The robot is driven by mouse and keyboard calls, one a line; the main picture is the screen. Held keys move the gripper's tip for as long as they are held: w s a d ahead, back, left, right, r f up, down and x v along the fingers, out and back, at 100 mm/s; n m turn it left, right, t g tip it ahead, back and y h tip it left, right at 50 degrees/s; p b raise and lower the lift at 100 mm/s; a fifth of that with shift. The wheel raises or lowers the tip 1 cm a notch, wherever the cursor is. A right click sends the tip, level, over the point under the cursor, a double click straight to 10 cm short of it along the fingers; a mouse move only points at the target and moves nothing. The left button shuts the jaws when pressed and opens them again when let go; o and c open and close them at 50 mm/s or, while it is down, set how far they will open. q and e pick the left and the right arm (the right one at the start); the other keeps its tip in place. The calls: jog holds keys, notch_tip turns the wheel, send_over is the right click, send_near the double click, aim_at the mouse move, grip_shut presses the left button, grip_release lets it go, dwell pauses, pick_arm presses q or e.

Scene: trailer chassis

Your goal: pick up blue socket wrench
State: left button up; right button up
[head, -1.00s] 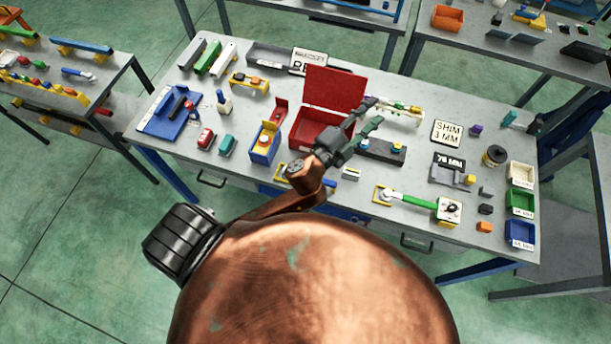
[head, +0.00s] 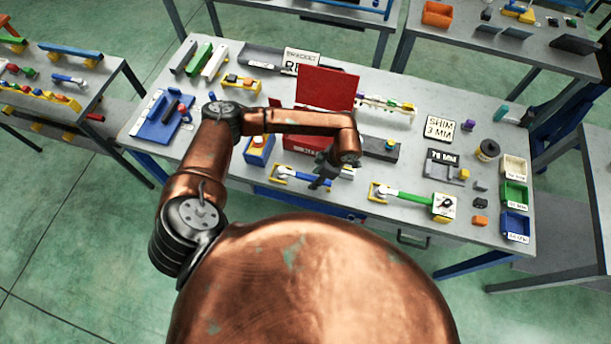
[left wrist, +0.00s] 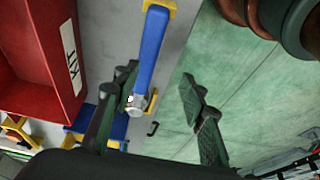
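The blue socket wrench (head: 303,178) lies near the front edge of the workbench, its silver end at a yellow holder. Its blue handle also shows in the left wrist view (left wrist: 151,48), with the silver head lower down. My left gripper (head: 325,176) is above the wrench's right part in the head view and hides some of it. In the left wrist view my left gripper (left wrist: 160,80) has its two fingers wide apart, with the wrench seen between them, nearer the left finger. Nothing is held. My right gripper is not in view.
A red box with an open lid (head: 326,88) stands just behind the wrench. To its right a green-handled wrench (head: 408,197) lies by a white-topped block (head: 444,206). Small bins (head: 514,195) line the right end. Green floor lies beyond the front edge.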

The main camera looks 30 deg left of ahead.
aim_at(306, 175)
pick_arm(q)
jog(key=shift+w+a+r+y, duration=0.1)
jog(key=shift+w+a+y, duration=0.05)
jog(key=shift+a, duration=0.25)
jog(key=shift+w+a+r+y, duration=0.1)
jog(key=shift+w+a+y, duration=0.05)
jog(key=shift+a, duration=0.25)
jog(key=shift+a+f, duration=0.15)
jog(key=shift+a, duration=0.2)
jog(key=shift+w+a+p+x, duration=0.2)
jog(key=shift+p+x, duration=0.6)
jog(key=shift+x, duration=1)
jog(key=shift+w+a+p+x, duration=0.15)
jog(key=shift+p+x, duration=0.6)
jog(key=shift+x, duration=1)
jog(key=shift+d, duration=0.1)
jog(key=shift+c, duration=0.6)
grip_shut()
jog(key=shift+w, duration=0.1)
